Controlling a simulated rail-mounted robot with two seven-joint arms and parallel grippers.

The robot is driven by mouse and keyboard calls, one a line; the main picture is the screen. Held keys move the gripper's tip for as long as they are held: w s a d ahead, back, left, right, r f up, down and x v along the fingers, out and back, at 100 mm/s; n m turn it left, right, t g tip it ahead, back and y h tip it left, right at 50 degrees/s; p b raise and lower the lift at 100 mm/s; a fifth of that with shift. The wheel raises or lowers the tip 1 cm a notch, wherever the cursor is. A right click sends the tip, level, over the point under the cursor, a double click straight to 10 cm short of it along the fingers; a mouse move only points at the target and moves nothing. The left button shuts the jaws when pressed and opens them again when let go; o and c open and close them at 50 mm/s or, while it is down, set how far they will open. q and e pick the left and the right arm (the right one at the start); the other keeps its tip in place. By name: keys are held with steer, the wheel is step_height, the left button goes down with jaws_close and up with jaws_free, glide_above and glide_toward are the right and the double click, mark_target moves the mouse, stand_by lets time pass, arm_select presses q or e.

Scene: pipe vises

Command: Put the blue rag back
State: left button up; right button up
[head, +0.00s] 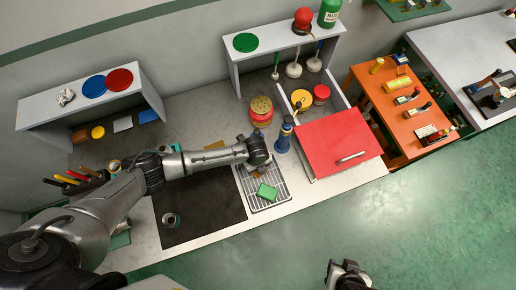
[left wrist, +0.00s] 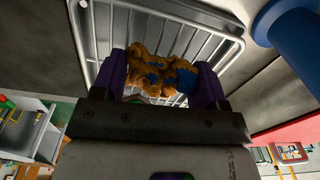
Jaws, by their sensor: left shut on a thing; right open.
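My left gripper (head: 260,163) is over the wire drying rack (head: 278,200) on the counter. In the left wrist view its two purple fingers (left wrist: 165,78) are shut on a crumpled rag (left wrist: 168,72), mostly orange-brown with blue patches. The rag is above or on the rack's wires; I cannot tell if it touches them. In the head view the arm mostly hides it. My right gripper (head: 347,276) is open and empty at the bottom edge, over the green floor.
A green sponge (head: 267,192) lies on the rack. A blue bottle (head: 284,135) stands just right of it, beside a red-topped box (head: 340,148). A black mat (head: 205,212) lies left.

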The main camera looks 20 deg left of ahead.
arm_select(q)
steer(key=shift+f, duration=0.1)
steer(key=o, duration=0.8)
steer(key=shift+r, duration=0.4)
step_height(320, 180, up, 10)
steer(key=shift+a+f, duration=0.15)
steer(key=shift+f, duration=0.05)
steer(key=shift+r, duration=0.95)
steer(key=shift+s, duration=0.1)
